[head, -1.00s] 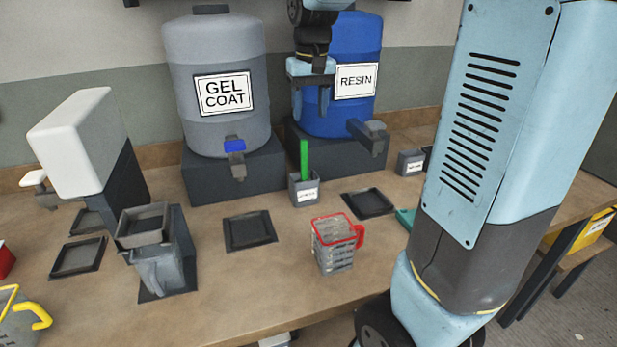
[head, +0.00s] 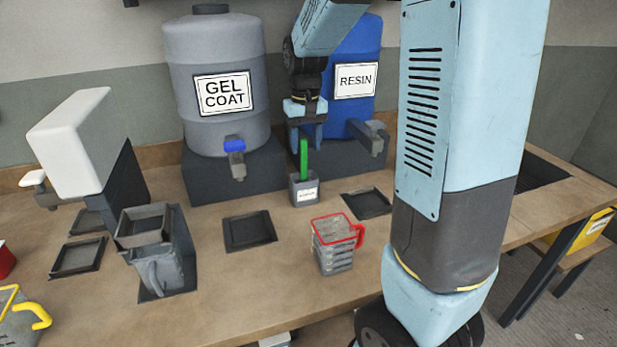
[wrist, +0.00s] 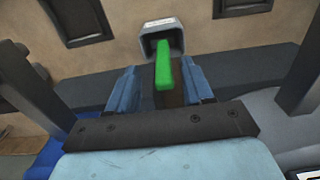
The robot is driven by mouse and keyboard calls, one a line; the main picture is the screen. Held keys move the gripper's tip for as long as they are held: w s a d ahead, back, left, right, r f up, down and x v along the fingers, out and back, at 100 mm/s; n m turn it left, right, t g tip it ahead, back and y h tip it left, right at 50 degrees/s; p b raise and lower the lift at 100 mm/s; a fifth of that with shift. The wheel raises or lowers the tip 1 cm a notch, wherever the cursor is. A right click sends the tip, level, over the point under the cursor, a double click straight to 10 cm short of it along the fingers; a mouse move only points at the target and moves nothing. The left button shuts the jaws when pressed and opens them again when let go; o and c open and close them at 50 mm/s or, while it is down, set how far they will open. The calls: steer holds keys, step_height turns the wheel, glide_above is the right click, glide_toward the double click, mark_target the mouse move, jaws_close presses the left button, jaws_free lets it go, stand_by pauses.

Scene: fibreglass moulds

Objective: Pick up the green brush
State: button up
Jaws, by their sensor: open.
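The green brush (head: 304,157) stands upright in a small grey labelled holder (head: 304,192) on the bench, in front of the blue resin drum. Only its green handle shows; its lower end is hidden in the holder. My gripper (head: 305,138) is above the holder, at the top of the handle, pointing down. In the wrist view, the handle (wrist: 162,68) lies between the two open blue fingers (wrist: 160,88), with a gap on each side. The holder (wrist: 162,40) shows just beyond the fingertips.
A red-rimmed clear jug (head: 333,245) stands in front of the holder. The resin drum (head: 350,115) with its tap (head: 368,135) and the gel coat drum (head: 215,120) stand close behind. Dark square trays (head: 250,231) lie on the bench, with clear bench between.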

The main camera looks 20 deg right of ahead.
glide_above(304, 180)
steer(key=shift+w+f, duration=0.15)
steer(key=shift+f, duration=1.15)
steer(key=shift+w+f, duration=0.15)
steer(key=shift+f, duration=1.1)
steer(key=shift+d, duration=0.1)
jaws_close()
